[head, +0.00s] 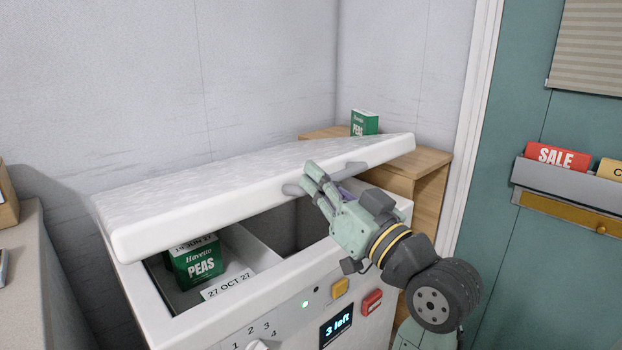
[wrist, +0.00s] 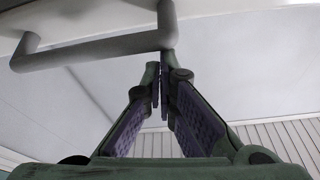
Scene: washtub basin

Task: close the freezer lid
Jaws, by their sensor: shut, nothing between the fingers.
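The white freezer lid (head: 250,182) is partly open and tilted above the white chest freezer (head: 290,292) in the head view. The lid's grey handle (head: 293,189) is on its front edge; it shows close up in the wrist view (wrist: 95,52). My gripper (head: 312,178) is at the lid's front edge beside the handle, partly covering it. In the wrist view the fingertips (wrist: 158,75) are together just by the right end of the handle, with nothing between them. I cannot tell whether they touch the lid or handle.
Inside the freezer, a green peas box (head: 196,262) stands in the left compartment, below the lid. Another green box (head: 364,122) stands on a wooden cabinet (head: 432,165) behind. A grey counter (head: 30,270) is at left. A teal door (head: 560,250) with a card rack is at right.

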